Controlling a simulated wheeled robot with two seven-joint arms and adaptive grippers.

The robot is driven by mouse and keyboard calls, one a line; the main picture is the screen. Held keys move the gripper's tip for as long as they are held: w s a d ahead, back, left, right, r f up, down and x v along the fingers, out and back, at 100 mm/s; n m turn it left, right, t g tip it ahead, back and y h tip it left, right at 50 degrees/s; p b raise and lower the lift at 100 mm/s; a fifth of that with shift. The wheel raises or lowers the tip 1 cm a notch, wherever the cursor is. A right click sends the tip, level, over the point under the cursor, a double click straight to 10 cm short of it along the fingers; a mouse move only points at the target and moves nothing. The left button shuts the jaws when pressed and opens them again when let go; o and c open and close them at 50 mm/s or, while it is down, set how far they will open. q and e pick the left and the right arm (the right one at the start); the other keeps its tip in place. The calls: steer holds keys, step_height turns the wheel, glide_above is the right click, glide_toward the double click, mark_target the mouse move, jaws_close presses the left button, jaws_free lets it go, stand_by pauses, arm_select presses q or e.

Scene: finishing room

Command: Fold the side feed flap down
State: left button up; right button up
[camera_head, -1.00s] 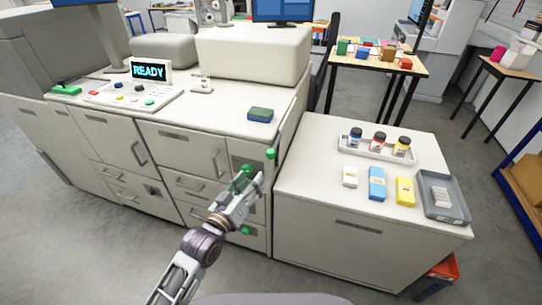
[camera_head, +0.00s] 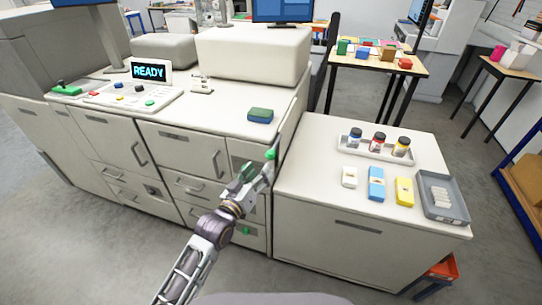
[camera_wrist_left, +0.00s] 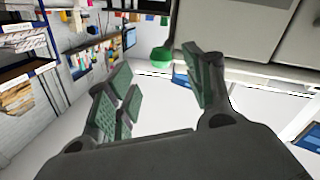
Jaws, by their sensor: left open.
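The side feed flap (camera_head: 291,118) stands upright along the right side of the pale machine (camera_head: 185,140). A green knob (camera_head: 271,154) sits at its front edge. My left gripper (camera_head: 259,169) is open and empty, just below and in front of this knob. In the left wrist view my left gripper (camera_wrist_left: 152,82) has its green-padded fingers spread. There the green knob (camera_wrist_left: 162,57) shows beyond the gap between the fingertips, with no clear contact. My gripper and arm hide part of the machine's front. My right gripper is out of view.
A pale cabinet (camera_head: 345,225) stands close on the right, carrying a bottle tray (camera_head: 353,149), small boxes and a grey tray (camera_head: 427,207). A green-and-blue block (camera_head: 260,115) lies on the machine top near the flap. A narrow gap separates machine and cabinet.

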mark_target(271, 156)
arm_select(q)
steer(key=shift+p+x, duration=0.4)
steer(key=shift+x, duration=4.1)
steer(key=shift+c, duration=0.3)
jaws_close()
